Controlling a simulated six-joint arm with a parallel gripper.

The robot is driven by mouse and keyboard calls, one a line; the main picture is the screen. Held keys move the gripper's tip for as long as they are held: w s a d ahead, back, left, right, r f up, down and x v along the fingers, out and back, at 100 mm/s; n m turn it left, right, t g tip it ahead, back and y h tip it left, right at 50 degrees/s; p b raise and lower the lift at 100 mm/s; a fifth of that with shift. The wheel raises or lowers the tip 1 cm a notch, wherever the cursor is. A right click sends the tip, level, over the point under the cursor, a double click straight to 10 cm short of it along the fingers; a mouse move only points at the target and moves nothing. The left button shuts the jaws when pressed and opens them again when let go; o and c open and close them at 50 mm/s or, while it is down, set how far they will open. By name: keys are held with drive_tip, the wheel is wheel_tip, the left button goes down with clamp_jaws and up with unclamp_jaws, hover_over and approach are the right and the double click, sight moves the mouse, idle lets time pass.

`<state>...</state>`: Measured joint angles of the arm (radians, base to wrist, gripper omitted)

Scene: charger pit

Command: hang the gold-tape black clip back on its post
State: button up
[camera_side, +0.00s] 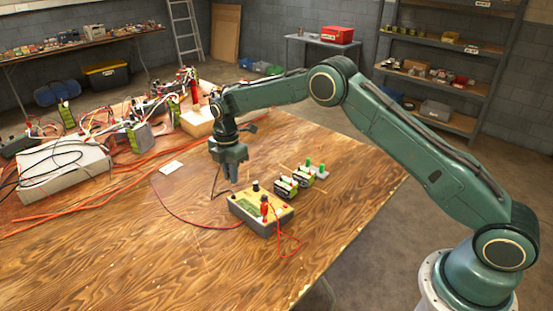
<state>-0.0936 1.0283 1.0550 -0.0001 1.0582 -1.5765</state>
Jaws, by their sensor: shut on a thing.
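My gripper (230,178) points down just above the wooden table, behind and to the left of the charger box (250,212). It is shut on the black clip, which the fingers almost wholly hide. The gold tape cannot be made out at this size. The charger box has a green front label, and a short black post or knob (256,186) stands on its back part, to the right of my gripper.
Green-and-black battery blocks (286,187) and a pale block with green pegs (318,172) stand right of the box. Cluttered cables and a large pale case (65,168) fill the left. A white card (172,167) lies left of my gripper. The front table is clear.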

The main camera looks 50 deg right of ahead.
drive_tip(key=shift+f, duration=2)
drive_tip(key=shift+f, duration=0.3)
idle(0.9)
drive_tip(key=o, duration=0.8)
drive_tip(key=shift+o, duration=0.2)
drive_tip(key=shift+o, duration=1.1)
drive_tip(key=shift+r, duration=0.1)
drive_tip(key=shift+r, duration=3.65)
